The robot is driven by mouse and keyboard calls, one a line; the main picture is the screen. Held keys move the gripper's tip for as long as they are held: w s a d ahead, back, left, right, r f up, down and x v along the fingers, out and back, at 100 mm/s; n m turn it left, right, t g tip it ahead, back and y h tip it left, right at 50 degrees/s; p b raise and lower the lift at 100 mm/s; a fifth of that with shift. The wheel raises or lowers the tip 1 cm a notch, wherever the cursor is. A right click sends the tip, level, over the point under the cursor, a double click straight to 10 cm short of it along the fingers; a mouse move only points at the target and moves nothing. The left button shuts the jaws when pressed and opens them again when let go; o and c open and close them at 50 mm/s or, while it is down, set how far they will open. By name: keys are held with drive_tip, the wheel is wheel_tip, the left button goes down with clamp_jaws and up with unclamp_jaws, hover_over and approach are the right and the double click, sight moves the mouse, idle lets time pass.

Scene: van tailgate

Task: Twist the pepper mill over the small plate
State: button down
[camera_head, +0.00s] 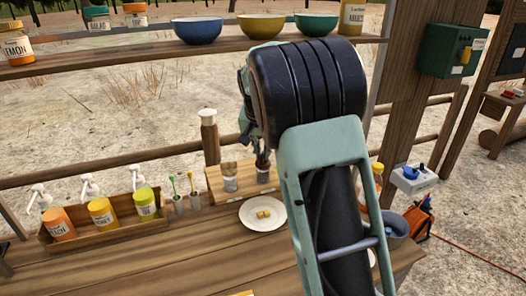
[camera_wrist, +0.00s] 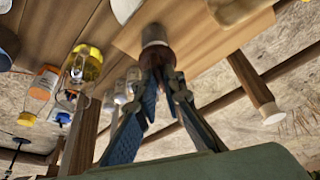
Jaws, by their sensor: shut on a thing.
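The pepper mill, with a grey metallic end and a brown body, is between my fingers in the wrist view (camera_wrist: 155,36). My gripper (camera_wrist: 160,68) is shut on its brown part. In the head view my gripper (camera_head: 262,157) points down at the far side of the table, partly behind my arm. The mill's grey lower part (camera_head: 264,175) shows below it, over the wooden board; I cannot tell whether it touches the board. The small white plate (camera_head: 248,222) lies nearer on the table, holding a few yellow pieces. The mill is not above the plate.
A grey cylinder (camera_head: 230,184) stands on the wooden board (camera_head: 217,198), left of the mill. A tray of jars (camera_head: 90,240) is at left. A shelf with bowls (camera_head: 197,30) spans the back.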

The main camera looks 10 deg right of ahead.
drive_tip(key=m+h+p, duration=0.1)
drive_tip(key=m, duration=0.2)
drive_tip(key=m+g+h+p, duration=0.1)
drive_tip(key=m, duration=0.2)
drive_tip(key=shift+w+a+r+g, duration=0.15)
drive_tip(key=shift+a+g, duration=0.05)
drive_tip(key=shift+g, duration=0.1)
drive_tip(key=m+g+p, duration=0.1)
drive_tip(key=m, duration=0.2)
drive_tip(key=m+g+p, duration=0.1)
drive_tip(key=m+p, duration=0.1)
drive_tip(key=m, duration=0.1)
drive_tip(key=shift+w+h, duration=0.1)
drive_tip(key=shift+h, duration=0.3)
drive_tip(key=c, duration=2)
unclamp_jaws()
drive_tip(key=shift+c, duration=0.2)
